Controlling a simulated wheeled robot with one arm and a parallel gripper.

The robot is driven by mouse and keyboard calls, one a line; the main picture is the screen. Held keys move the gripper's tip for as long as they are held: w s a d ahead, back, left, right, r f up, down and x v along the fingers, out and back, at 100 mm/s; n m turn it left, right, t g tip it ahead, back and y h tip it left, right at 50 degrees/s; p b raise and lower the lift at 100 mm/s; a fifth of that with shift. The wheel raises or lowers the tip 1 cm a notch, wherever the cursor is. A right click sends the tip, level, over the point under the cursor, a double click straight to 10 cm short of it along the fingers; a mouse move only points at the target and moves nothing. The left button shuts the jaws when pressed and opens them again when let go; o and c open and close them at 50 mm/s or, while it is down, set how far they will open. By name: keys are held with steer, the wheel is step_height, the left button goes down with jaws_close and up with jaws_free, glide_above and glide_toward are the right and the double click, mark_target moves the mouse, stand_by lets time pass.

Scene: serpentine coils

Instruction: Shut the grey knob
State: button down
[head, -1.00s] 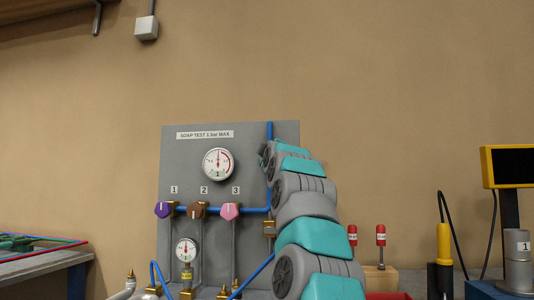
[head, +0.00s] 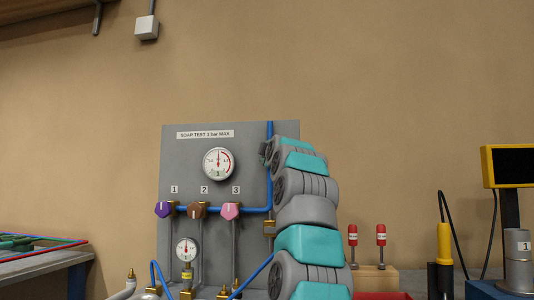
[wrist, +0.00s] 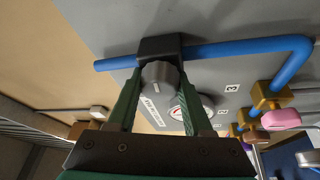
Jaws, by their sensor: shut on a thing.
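The grey knob (wrist: 160,76) shows in the wrist view, in front of a dark block (wrist: 160,47) on the blue pipe (wrist: 225,48). My gripper (wrist: 160,88) has its two green fingers on either side of the knob and is shut on it. A small pale mark shows on the knob's face. In the head view my arm hides the knob, and the fingers cannot be made out at the upper right of the grey panel (head: 185,150).
The panel carries a large gauge (head: 218,163), a small gauge (head: 187,249), and purple (head: 164,209), brown (head: 198,210) and pink (head: 230,211) knobs numbered 1 to 3. Red-topped plugs (head: 381,236) and a yellow-handled tool (head: 444,244) stand to the right.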

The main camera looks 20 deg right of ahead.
steer(key=shift+c, duration=1.7)
jaws_free()
steer(key=shift+s, duration=0.1)
steer(key=b+v, duration=0.4)
steer(key=v, duration=0.3)
steer(key=shift+s+b, duration=0.3)
steer(key=shift+s, duration=0.05)
steer(key=shift+a+f, duration=0.1)
